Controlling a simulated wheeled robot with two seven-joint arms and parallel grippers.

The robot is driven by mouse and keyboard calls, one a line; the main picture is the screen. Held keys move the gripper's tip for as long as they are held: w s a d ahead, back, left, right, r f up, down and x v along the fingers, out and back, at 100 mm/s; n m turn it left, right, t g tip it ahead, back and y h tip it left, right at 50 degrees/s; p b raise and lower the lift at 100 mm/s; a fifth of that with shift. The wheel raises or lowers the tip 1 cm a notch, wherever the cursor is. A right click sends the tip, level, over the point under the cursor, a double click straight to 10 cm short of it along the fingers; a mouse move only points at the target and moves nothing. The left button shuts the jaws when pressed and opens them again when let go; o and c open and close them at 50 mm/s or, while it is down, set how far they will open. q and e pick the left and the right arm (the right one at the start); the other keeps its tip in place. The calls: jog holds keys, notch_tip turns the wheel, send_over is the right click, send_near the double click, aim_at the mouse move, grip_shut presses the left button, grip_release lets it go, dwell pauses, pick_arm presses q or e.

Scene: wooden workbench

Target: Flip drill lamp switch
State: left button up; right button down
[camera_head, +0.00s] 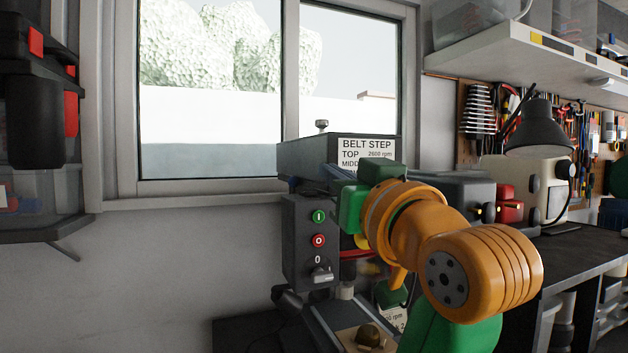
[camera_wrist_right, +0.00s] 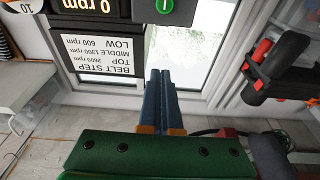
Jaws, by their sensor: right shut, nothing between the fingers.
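The drill press stands against the wall below the window. Its dark control box (camera_head: 298,245) carries a green I button (camera_head: 318,216), a red O button (camera_head: 318,240) and a grey switch lever (camera_head: 321,275) below a 0 mark. No lamp label is readable. My right gripper (camera_head: 288,181) is shut and empty, its blue fingers pointing left just above the control box, partly hidden by the green gripper body. In the right wrist view its fingers (camera_wrist_right: 159,73) are together; the green button (camera_wrist_right: 165,6) shows beyond them, upside down. My left gripper is out of view.
The drill head bears a belt-speed label (camera_head: 366,152), also seen in the wrist view (camera_wrist_right: 98,50). A black desk lamp (camera_head: 539,128) and a red object (camera_head: 509,205) are on the right. A dark shelf (camera_head: 45,229) juts out at left. Bare wall lies between shelf and drill.

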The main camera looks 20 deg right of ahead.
aim_at(315, 199)
jog(key=p+x, duration=0.1)
jog(key=x, duration=0.1)
jog(key=p+x, duration=0.2)
jog(key=x, duration=0.1)
jog(key=p+x, duration=0.1)
jog(key=x, duration=0.2)
jog(key=shift+d+r, duration=0.1)
jog(key=shift+r, duration=0.2)
jog(key=f, duration=0.4)
jog(key=shift+s+f, duration=0.2)
jog(key=shift+f, duration=0.15)
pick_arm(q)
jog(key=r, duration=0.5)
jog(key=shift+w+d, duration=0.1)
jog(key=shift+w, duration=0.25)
pick_arm(e)
jog(key=shift+s, duration=0.1)
